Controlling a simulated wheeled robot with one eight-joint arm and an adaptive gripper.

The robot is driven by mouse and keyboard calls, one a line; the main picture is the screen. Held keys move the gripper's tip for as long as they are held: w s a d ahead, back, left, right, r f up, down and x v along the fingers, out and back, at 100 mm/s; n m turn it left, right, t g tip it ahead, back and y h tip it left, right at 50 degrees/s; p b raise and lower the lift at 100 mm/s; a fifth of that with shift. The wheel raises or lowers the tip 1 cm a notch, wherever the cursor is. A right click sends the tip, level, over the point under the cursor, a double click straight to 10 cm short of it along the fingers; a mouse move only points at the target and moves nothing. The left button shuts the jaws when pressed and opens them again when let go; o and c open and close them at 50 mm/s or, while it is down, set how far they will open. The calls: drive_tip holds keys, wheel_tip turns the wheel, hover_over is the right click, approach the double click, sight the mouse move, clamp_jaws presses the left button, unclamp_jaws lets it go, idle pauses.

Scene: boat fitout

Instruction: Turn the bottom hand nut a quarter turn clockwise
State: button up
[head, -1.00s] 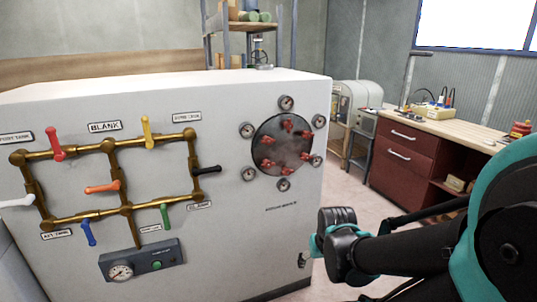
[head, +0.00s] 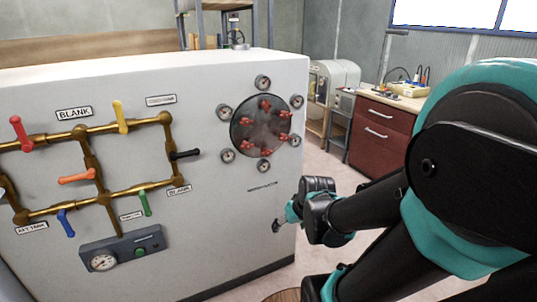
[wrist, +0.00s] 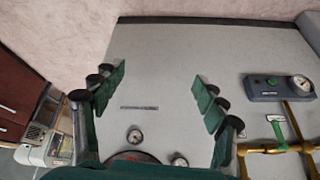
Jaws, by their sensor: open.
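The bottom hand nut (head: 264,148) is a small red nut at the lower edge of a dark round plate (head: 256,126) on the white cabinet's front. Several more red hand nuts ring the plate. My gripper (head: 281,222) is below and slightly right of the plate in the head view, apart from the nuts. In the wrist view, my gripper (wrist: 160,88) shows two green-padded fingers spread wide with nothing between them. Only the plate's edge (wrist: 135,156) shows at the bottom of that view, and the bottom nut is not visible there.
Small round gauges (head: 264,166) surround the plate, close to the nuts. Brass pipes (head: 100,197) with coloured levers and a gauge box (head: 121,249) are on the cabinet's left part. A red drawer bench (head: 380,135) stands behind at right. The cabinet face below the plate is mostly bare.

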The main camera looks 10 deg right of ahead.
drive_tip(key=w+a+r+n+t+y, duration=0.1)
drive_tip(key=w+r+t, duration=0.15)
drive_tip(key=w, duration=0.25)
drive_tip(key=w+r+n+t+y, duration=0.1)
drive_tip(key=w+r, duration=0.2)
drive_tip(key=w, duration=0.2)
drive_tip(key=t, duration=0.4)
approach(268, 152)
drive_tip(key=shift+n+y, duration=0.3)
drive_tip(key=shift+y, duration=0.1)
drive_tip(key=x, duration=0.9)
drive_tip(key=shift+w+d+f, duration=0.15)
drive_tip(key=shift+f, duration=0.05)
drive_tip(key=shift+c, duration=0.4)
drive_tip(key=c, duration=1.1)
drive_tip(key=shift+o, duration=0.2)
